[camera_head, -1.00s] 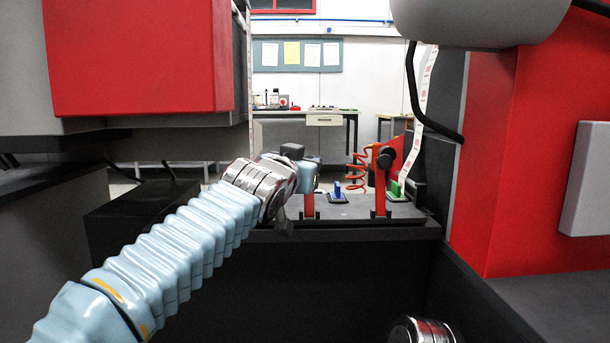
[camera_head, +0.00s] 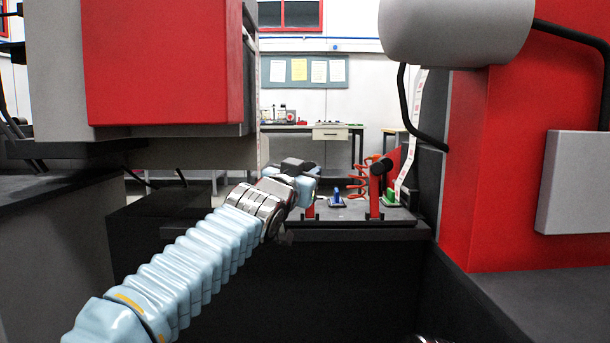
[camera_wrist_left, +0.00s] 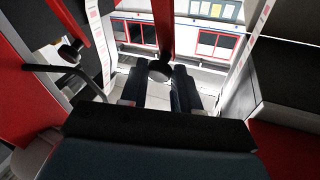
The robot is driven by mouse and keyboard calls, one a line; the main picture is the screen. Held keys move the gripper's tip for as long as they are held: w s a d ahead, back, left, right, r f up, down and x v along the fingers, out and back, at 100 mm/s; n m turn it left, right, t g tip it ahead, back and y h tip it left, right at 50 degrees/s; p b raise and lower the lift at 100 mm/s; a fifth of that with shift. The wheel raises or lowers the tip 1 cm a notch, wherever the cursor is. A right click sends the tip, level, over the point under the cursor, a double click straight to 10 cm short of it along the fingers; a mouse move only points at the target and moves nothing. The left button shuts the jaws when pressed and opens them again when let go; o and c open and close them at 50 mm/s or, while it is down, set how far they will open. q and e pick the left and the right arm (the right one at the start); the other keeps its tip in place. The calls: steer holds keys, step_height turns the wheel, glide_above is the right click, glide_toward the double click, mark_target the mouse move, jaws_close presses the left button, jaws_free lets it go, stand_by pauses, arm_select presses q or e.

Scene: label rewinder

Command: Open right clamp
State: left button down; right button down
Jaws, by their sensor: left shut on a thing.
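Two red toggle clamps stand on the grey plate of the machine in the head view. The right-hand clamp (camera_head: 375,197) shows a red post and a black knob (camera_head: 381,166). The left-hand clamp's red post (camera_head: 310,208) is partly hidden by my left gripper (camera_head: 311,178). In the left wrist view my left gripper (camera_wrist_left: 158,94) has its dark fingers on either side of a black knob (camera_wrist_left: 160,70) on a red lever (camera_wrist_left: 163,30), and is shut on it. A second black knob (camera_wrist_left: 70,51) shows at the left there.
A red machine panel (camera_head: 515,130) and a grey roller (camera_head: 455,30) bound the right side. A red box (camera_head: 160,65) hangs at the upper left. A blue-handled piece (camera_head: 336,198) and a green piece (camera_head: 391,196) are on the plate. A label strip (camera_head: 407,160) runs behind.

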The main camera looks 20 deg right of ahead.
arm_select(q)
steer(key=shift+s+d+f, duration=0.1)
steer(key=shift+d+f, duration=0.4)
steer(key=shift+f, duration=0.1)
steer(key=c, duration=1)
jaws_free()
steer(key=shift+d, duration=0.1)
steer(key=shift+o, duration=0.7)
steer(key=shift+r, duration=0.15)
steer(key=shift+a, duration=0.2)
steer(key=b+v, duration=0.2)
steer(key=v, duration=1.1)
steer(key=shift+s+a, duration=0.2)
steer(key=shift+s, duration=0.05)
